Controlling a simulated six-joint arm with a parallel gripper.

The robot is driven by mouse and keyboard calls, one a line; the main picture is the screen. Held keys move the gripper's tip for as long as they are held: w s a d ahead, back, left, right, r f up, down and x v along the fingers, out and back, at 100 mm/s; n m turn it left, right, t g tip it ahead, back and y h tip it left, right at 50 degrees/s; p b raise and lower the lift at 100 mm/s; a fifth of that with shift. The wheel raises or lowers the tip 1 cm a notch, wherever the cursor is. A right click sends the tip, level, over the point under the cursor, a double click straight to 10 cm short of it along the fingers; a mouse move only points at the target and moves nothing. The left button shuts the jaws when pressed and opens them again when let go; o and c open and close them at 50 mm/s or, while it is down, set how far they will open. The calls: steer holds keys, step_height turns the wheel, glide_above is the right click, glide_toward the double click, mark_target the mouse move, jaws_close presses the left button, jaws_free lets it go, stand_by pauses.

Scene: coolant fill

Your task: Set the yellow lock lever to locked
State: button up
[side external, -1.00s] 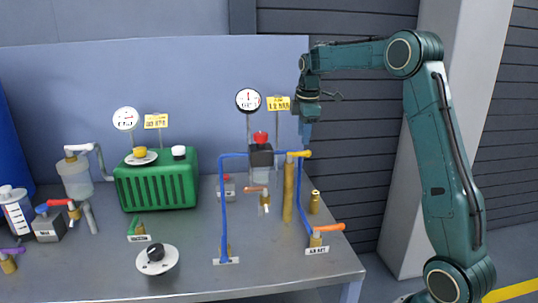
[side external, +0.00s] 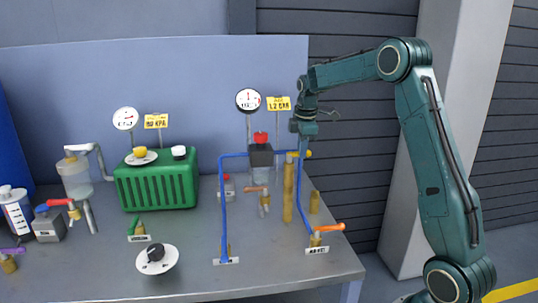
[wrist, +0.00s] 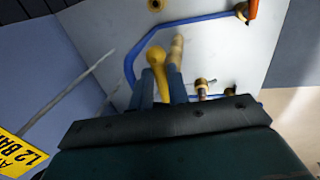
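The yellow lock lever (side external: 308,154) sits on top of the upright brass post (side external: 288,192), by the blue pipe frame, pointing right. My gripper (side external: 303,150) points down over the lever and hides its middle. In the wrist view, the lever's rounded yellow end (wrist: 156,57) shows between the two blue-grey fingers of my gripper (wrist: 160,82). The fingers look apart, one on each side of the lever. Whether either finger touches it I cannot tell.
The blue pipe (side external: 223,205) stands close around the post. A red-capped reservoir (side external: 261,155) is to the left, with a gauge (side external: 248,100) and a yellow sign (side external: 279,104) behind. An orange-handled valve (side external: 329,228) is at the front right.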

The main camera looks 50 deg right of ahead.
jaws_close()
steer(key=shift+a+m, duration=0.1)
steer(key=shift+m, duration=0.2)
steer(key=shift+w+a+r+m+g, duration=0.15)
steer(key=shift+a+m+g, duration=0.55)
steer(key=shift+m, duration=2.2)
steer(key=shift+w+a+f+m+g, duration=0.1)
steer(key=shift+a+m+g, duration=0.25)
steer(key=shift+a+m, duration=1.65)
steer(key=shift+w+d+r+m+g, duration=0.15)
steer(key=shift+m+g, duration=0.4)
steer(key=shift+m, duration=3.25)
steer(key=shift+f, duration=0.1)
